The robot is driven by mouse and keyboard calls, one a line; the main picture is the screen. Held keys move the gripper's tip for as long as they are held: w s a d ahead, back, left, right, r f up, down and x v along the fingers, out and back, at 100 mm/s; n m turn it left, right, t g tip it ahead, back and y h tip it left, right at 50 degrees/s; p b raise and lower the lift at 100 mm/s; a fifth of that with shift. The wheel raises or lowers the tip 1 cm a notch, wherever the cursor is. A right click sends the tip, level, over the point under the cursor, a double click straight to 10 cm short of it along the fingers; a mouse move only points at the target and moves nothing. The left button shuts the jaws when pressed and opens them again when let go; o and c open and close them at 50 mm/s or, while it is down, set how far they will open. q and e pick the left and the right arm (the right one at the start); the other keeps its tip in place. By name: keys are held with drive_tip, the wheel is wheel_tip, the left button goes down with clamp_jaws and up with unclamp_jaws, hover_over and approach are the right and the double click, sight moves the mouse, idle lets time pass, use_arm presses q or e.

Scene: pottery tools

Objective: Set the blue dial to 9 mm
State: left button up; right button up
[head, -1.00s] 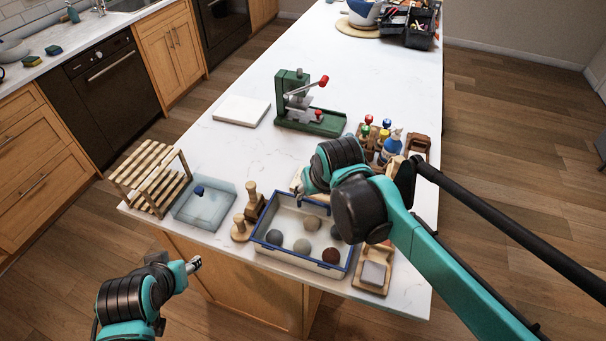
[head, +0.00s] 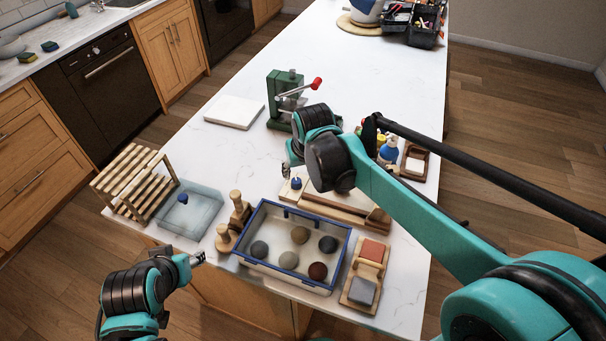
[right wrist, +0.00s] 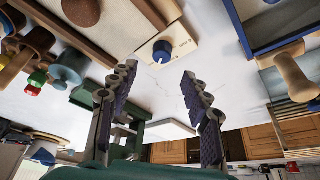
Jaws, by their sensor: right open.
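The blue dial (head: 297,183) is a small round knob on a pale plate at the left end of a wooden board (head: 335,207). In the right wrist view the dial (right wrist: 162,50) shows a white pointer mark; the scale beside it is too small to read. My right gripper (right wrist: 158,78) is open and empty, with the dial just beyond and between its fingertips, apart from them. In the head view my right gripper (head: 291,158) is above and behind the dial, partly hidden by its wrist. My left gripper (head: 196,259) hangs off the counter's front edge; its jaw opening is unclear.
A blue-rimmed tray (head: 252,226) with several clay balls stands in front of the board. A green press (head: 276,95) stands behind my right gripper. Wooden stamps (head: 238,207), a slatted rack (head: 135,180) and a translucent tub (head: 208,207) are left.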

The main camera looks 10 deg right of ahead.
sight(296, 181)
drive_tip(key=b+x, duration=0.3)
drive_tip(key=x, duration=0.4)
drive_tip(key=shift+a+f, duration=0.15)
drive_tip(key=shift+f, duration=0.05)
clamp_jaws()
